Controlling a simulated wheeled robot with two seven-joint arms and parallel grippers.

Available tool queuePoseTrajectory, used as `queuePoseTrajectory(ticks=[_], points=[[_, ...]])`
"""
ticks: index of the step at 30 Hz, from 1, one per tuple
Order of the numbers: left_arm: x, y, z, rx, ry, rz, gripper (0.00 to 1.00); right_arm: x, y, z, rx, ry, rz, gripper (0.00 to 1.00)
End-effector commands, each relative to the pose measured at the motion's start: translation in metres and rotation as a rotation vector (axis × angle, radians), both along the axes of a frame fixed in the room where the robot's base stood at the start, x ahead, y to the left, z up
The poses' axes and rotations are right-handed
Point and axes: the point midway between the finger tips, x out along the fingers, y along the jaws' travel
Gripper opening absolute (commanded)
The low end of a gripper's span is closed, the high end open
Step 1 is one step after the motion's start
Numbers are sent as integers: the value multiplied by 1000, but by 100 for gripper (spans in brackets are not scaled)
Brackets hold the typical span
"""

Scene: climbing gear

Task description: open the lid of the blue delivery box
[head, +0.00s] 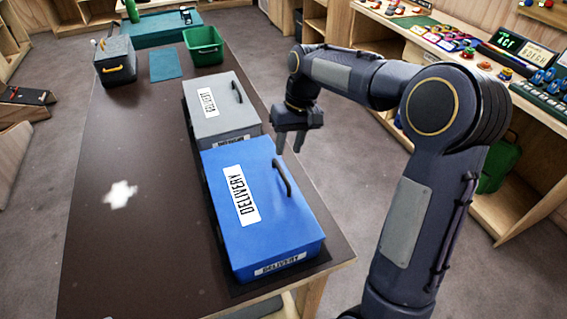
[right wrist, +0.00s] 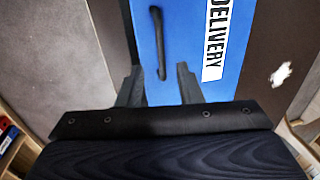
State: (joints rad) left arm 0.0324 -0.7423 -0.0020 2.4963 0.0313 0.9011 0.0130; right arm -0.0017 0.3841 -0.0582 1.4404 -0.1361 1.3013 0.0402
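The blue delivery box (head: 262,212) stands at the near right of the dark table, its lid closed. A white DELIVERY label lies on the lid, and a dark bar handle (head: 282,177) runs along the lid's right side. My right gripper (head: 290,145) is above and just beyond the far right corner of the blue box, pointing down. In the right wrist view its two fingers (right wrist: 158,90) are apart with nothing between them, and the handle (right wrist: 158,42) shows ahead of them, not touched. My left gripper is not in view.
A grey delivery box (head: 222,122) stands right behind the blue one. Farther back are a dark grey bin (head: 115,62), a green crate (head: 204,46) and a teal mat (head: 166,65). The left half of the table (head: 110,240) is clear. Shelves with gear (head: 470,45) stand at right.

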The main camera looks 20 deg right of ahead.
Motion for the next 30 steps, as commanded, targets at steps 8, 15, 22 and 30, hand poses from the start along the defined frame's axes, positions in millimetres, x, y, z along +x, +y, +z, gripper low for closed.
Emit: queuePoseTrajectory(ticks=[8, 15, 22, 30], points=[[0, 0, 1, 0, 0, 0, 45, -1, 8, -43, 0, 4, 0, 33], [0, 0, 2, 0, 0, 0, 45, 0, 13, -68, 0, 0, -1, 33], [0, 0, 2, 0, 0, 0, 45, 0, 14, -72, 0, -1, -1, 33], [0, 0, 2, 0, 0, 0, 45, 0, 14, -71, 0, -1, -1, 9]])
